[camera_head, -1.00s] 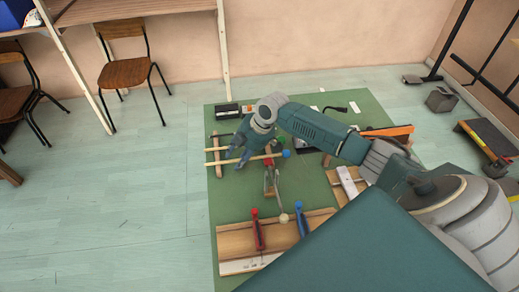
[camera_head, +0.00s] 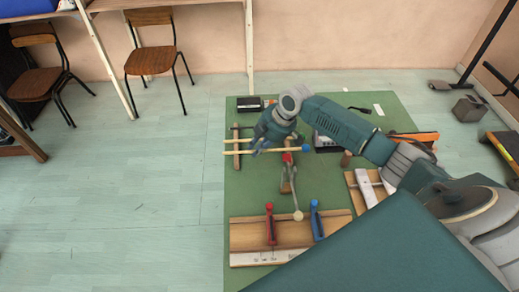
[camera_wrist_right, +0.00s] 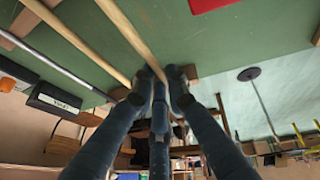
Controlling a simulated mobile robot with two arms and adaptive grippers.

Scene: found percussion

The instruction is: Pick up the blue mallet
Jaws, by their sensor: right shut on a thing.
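The blue mallet has a long pale wooden stick (camera_head: 234,152) and a round blue head (camera_head: 305,148). It lies across the picture over the upper part of the green mat, head to the right. My right gripper (camera_head: 260,149) is shut on its stick, left of the middle. In the right wrist view, the fingertips (camera_wrist_right: 161,76) meet at the stick (camera_wrist_right: 128,32). The gap between mallet and mat is hard to judge. A second pale stick (camera_head: 236,141) lies just behind, with its right part hidden by my gripper. My left gripper is not in view.
The green mat (camera_head: 330,190) holds a wooden board (camera_head: 335,222) with a red-handled tool (camera_head: 270,224) and a blue-handled tool (camera_head: 316,220). A black box (camera_head: 250,104) is behind. Chairs stand far left.

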